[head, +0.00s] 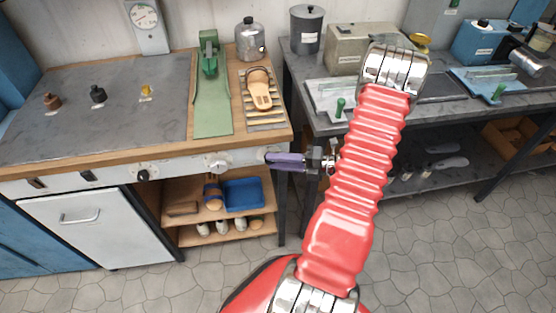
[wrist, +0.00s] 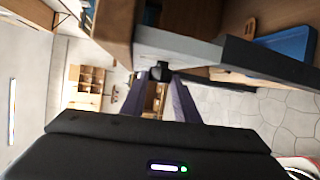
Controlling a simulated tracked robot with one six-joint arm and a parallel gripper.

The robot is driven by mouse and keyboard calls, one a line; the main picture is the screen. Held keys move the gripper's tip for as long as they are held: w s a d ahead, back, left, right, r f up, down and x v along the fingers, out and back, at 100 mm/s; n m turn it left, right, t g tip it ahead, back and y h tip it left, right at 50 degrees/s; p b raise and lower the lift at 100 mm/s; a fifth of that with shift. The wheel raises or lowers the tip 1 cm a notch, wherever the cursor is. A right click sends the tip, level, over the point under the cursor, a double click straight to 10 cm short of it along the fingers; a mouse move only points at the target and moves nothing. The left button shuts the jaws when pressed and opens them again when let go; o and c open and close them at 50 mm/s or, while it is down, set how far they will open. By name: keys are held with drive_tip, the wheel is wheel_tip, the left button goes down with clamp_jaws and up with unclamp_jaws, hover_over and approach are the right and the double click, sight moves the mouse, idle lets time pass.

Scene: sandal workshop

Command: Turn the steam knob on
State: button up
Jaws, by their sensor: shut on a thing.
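The workbench on the left has a pale front panel (head: 185,166) with knobs. A black knob (head: 143,175) and a pale round knob (head: 217,163) sit on it, apart from my gripper. My gripper (head: 268,158) has purple fingers and reaches in from the right to the panel's right end. In the wrist view the fingers of my gripper (wrist: 159,88) are shut on a small black knob (wrist: 160,70) mounted on the grey panel edge (wrist: 185,47). This held knob is hidden behind the fingers in the head view. I cannot read any knob's label.
A sandal (head: 259,88) lies on a slatted rack on the bench beside a green press (head: 209,55). A gauge (head: 145,17) stands behind. A shelf below holds a blue bin (head: 243,194). Another bench (head: 455,128) stands right. The floor (head: 440,240) in front is clear.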

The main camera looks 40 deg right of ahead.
drive_tip(key=shift+f+m+t+y, duration=0.55)
drive_tip(key=shift+m+t+y, duration=0.2)
drive_tip(key=shift+t, duration=0.45)
drive_tip(key=o, duration=1.1)
drive_tip(key=shift+r, duration=0.15)
drive_tip(key=shift+c, duration=0.2)
drive_tip(key=v, duration=1.3)
drive_tip(key=shift+s+d+f, duration=0.2)
drive_tip(key=shift+s+f, duration=0.05)
drive_tip(key=shift+f, duration=0.15)
